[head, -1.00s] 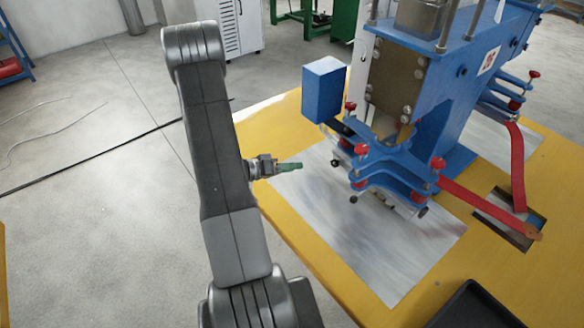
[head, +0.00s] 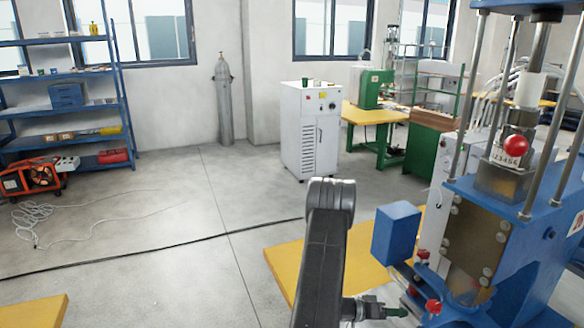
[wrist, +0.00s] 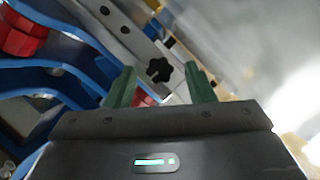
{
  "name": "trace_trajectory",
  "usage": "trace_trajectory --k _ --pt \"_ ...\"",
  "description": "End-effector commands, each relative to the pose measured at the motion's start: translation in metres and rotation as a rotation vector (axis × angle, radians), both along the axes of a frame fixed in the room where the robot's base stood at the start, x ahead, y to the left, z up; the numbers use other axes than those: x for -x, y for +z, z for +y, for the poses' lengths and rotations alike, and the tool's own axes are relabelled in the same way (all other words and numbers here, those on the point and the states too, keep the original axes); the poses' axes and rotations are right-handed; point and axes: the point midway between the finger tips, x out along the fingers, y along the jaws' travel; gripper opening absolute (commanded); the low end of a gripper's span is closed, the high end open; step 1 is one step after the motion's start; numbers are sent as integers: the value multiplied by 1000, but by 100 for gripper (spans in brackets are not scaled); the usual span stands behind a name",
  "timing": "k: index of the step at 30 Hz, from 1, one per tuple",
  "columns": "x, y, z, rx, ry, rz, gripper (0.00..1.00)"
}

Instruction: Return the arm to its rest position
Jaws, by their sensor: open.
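My gripper (head: 396,311) shows at the bottom of the head view, at the side of my dark grey arm, pointing right toward the blue machine (head: 520,225). In the wrist view its two green fingers (wrist: 158,88) stand apart with nothing held between them. Beyond the fingers are a grey metal bar (wrist: 125,32) and a black star-shaped knob (wrist: 158,71), close to the fingertips. Blue curved parts with red pieces (wrist: 25,35) fill the left of the wrist view. Whether the fingers touch any of these parts cannot be told.
The yellow table (head: 290,268) bears the blue machine, which has a blue box (head: 396,232) sticking out near my arm. A white cabinet (head: 309,130) and a gas cylinder (head: 223,105) stand behind. A black cable (head: 150,232) crosses the open floor at left.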

Motion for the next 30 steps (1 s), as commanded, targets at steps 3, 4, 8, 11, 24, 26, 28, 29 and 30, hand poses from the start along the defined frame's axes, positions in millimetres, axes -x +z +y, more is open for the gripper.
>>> trace_trajectory --k 3,4,8,11,24,26,28,29,30 --pt "0 -2 -6 0 -1 0 49" --pt "0 -2 -6 -2 -1 -4 49" --pt "0 -1 -5 -3 -1 -10 49" --pt "0 -2 -5 -3 -1 -10 49" --pt "2 7 31 0 3 -1 49" --pt "3 9 43 0 5 -1 49" --pt "4 13 57 0 5 -1 49" --pt "4 15 62 0 3 -2 49" --pt "5 17 70 1 4 -1 49"
